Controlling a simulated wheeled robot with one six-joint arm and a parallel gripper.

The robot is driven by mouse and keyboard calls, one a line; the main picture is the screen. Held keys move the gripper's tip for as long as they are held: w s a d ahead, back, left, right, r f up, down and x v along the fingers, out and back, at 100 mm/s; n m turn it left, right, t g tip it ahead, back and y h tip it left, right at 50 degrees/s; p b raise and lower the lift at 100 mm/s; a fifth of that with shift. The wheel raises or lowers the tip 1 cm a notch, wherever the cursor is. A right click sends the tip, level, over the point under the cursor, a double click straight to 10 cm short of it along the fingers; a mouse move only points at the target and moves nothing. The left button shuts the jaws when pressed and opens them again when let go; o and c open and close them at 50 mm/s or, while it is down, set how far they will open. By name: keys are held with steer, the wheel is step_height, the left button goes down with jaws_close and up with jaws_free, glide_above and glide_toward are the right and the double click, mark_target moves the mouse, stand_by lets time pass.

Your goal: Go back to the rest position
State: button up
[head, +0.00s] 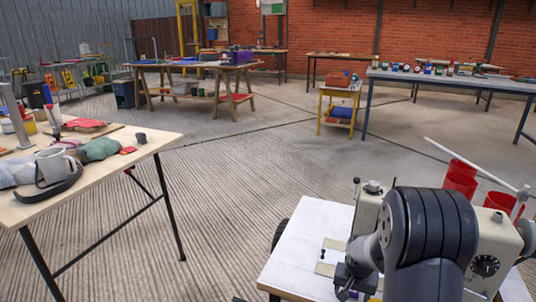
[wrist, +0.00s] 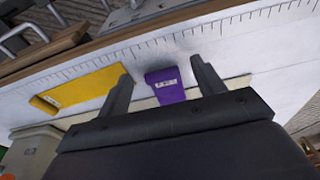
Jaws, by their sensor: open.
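My gripper (wrist: 162,70) shows in the wrist view with its two dark fingers apart. A purple piece with a small white label (wrist: 168,85) shows between the fingers, with a gap on either side. It appears to lie on the white surface (wrist: 225,45) with a ruler scale along its edge. A yellow labelled piece (wrist: 80,88) lies to the left of the left finger. In the head view my dark arm reaches down at the lower right and hides much of the white-topped table (head: 312,222) below it.
A cream machine with a dial (head: 492,250) stands close beside my arm, with red cups (head: 460,180) and a white rod behind it. A wooden table (head: 110,180) with a mug (head: 55,163) and cloth stands at left. The floor between (head: 250,170) is clear.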

steer(key=shift+s, duration=0.15)
steer(key=shift+w+d, duration=0.1)
steer(key=shift+w, duration=0.35)
steer(key=w+d+p+v, duration=0.1)
steer(key=p+v, duration=0.4)
steer(key=v, duration=0.6)
steer(key=b+x, duration=0.1)
steer(key=x, duration=0.2)
steer(key=b+x, duration=0.2)
steer(key=x, duration=0.2)
steer(key=a+b+x, duration=0.1)
steer(key=b+x, duration=0.1)
steer(key=x, duration=0.2)
steer(key=shift+s+f, duration=0.15)
steer(key=shift+s, duration=0.2)
steer(key=s+a+r+p, duration=0.3)
steer(key=s+r+p, duration=0.1)
steer(key=s+r, duration=0.25)
steer(key=shift+w+a+f+n+y+b, duration=0.25)
steer(key=shift+w+a+n+b, duration=0.2)
steer(key=shift+w+n, duration=0.75)
steer(key=shift+w+a+f+n+y+b, duration=0.15)
steer(key=shift+w+a+n+y+b, duration=0.4)
steer(key=shift+n, duration=1.2)
steer(key=shift+w+a+f+n+y+b, duration=0.1)
steer(key=shift+w+a+f+n+b, duration=0.2)
steer(key=shift+w+n, duration=0.95)
